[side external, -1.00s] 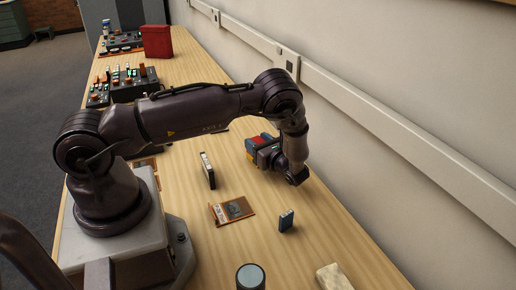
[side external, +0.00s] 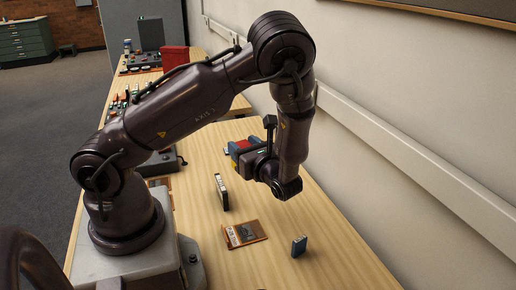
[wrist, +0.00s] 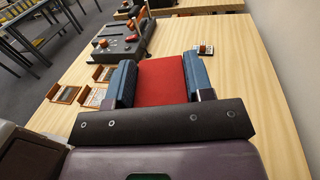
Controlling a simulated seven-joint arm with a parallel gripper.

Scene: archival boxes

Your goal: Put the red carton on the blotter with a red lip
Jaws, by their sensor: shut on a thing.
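My gripper (wrist: 160,82) is shut on the red carton (wrist: 162,77), which lies between its two blue fingers in the wrist view. In the side external view my gripper (side external: 238,148) is left of the wrist, above the table, with a little red of the carton (side external: 243,144) showing. A flat blotter (side external: 246,234) with an orange-brown edge lies on the near table. In the wrist view, several small blotters with orange or reddish edges lie at the left, one of them in front (wrist: 65,93). I cannot tell which lip is red.
A wall with a rail (side external: 400,160) bounds the right.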

